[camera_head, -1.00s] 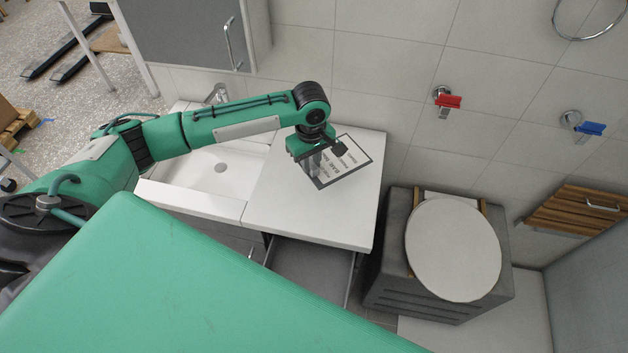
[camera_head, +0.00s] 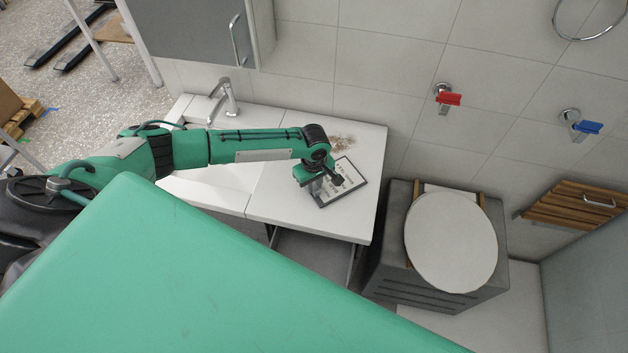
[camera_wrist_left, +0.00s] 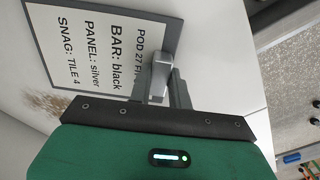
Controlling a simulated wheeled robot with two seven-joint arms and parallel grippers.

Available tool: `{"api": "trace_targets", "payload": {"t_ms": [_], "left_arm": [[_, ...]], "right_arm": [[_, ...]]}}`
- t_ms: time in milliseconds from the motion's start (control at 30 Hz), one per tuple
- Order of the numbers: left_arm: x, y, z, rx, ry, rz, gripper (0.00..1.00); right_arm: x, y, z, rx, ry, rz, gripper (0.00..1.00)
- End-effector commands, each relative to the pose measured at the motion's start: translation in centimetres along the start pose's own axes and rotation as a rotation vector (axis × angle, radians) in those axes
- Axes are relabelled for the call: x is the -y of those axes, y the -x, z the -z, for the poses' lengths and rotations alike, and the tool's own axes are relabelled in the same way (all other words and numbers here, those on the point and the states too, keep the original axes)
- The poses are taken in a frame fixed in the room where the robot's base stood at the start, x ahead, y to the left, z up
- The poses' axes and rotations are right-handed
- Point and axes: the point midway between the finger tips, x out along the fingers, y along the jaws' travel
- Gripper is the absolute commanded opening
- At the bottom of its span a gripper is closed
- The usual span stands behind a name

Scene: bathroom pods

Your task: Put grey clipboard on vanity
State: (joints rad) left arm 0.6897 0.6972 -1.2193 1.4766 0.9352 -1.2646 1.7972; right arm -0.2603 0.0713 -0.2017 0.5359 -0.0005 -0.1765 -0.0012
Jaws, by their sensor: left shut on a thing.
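The grey clipboard (camera_head: 350,170) has a dark grey edge and a white sheet with printed text. It is over the right part of the white vanity top (camera_head: 290,207). I cannot tell whether the clipboard touches the vanity top. My right gripper is not in view.
A brown speckled patch (camera_head: 343,141) is on the vanity top behind the clipboard. The tap (camera_head: 226,98) and basin are left, partly behind my arm. A grey unit with a round white lid (camera_head: 452,243) stands right. A grey cabinet (camera_head: 185,30) hangs above.

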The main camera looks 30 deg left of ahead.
Motion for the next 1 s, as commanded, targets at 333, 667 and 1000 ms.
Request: {"api": "trace_targets", "payload": {"t_ms": [333,667,1000], "left_arm": [[0.0,-0.3,0.0,0.000,0.000,0.000,0.41],[0.0,0.0,0.1,-0.001,0.000,-0.001,0.41],[-0.1,5.8,0.1,0.000,-0.001,-0.005,0.41]], "right_arm": [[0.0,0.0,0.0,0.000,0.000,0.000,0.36],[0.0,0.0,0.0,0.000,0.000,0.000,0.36],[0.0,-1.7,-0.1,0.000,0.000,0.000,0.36]]}}
